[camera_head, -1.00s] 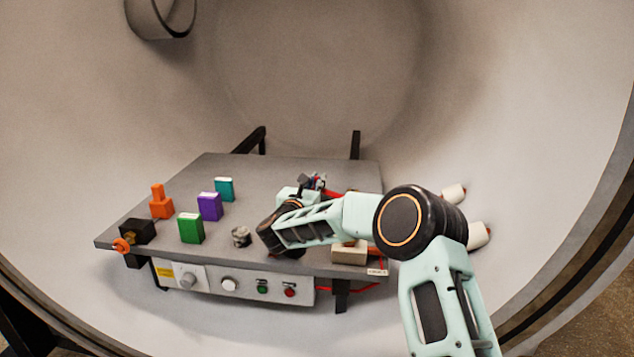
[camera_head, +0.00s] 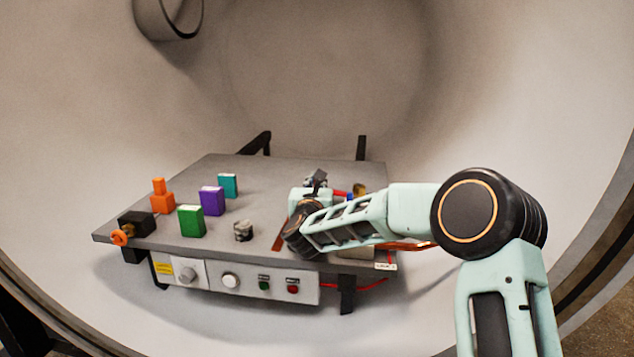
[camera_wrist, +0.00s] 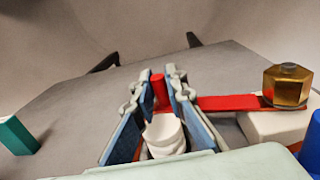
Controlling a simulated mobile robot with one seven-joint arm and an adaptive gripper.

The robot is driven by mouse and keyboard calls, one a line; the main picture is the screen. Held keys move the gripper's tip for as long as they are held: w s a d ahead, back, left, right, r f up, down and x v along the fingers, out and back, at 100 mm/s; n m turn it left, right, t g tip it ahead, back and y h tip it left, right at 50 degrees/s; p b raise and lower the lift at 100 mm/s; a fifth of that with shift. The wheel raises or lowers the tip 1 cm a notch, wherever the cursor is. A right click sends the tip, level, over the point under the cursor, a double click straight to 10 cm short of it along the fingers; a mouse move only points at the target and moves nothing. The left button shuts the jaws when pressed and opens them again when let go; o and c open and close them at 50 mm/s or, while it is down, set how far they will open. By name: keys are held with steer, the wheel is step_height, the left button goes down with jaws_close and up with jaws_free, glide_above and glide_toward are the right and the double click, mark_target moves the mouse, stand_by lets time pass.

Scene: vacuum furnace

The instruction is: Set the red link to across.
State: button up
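The red link (camera_wrist: 235,102) is a flat red bar in the wrist view. It runs left from a brass hex nut (camera_wrist: 287,86) to my gripper. A red upright knob (camera_wrist: 158,88) stands at its left end, between the blue finger pads of my gripper (camera_wrist: 160,92). The pads close in on both sides of the knob, with little or no gap. A white rounded piece (camera_wrist: 165,132) sits between the fingers, nearer the camera. In the head view only a bit of the link (camera_head: 340,193) shows beside my gripper (camera_head: 318,183); my wrist hides the rest.
Teal (camera_head: 228,185), purple (camera_head: 211,201) and green (camera_head: 191,221) blocks, an orange piece (camera_head: 161,200) and a metal knob (camera_head: 243,231) stand left on the grey table (camera_head: 270,180). A dark red strip (camera_head: 281,236) lies left of my wrist. The curved chamber wall surrounds the table.

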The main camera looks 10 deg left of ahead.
steer(key=o, duration=0.3)
steer(key=shift+o, duration=0.2)
steer(key=s, duration=1.2)
steer(key=shift+d, duration=0.25)
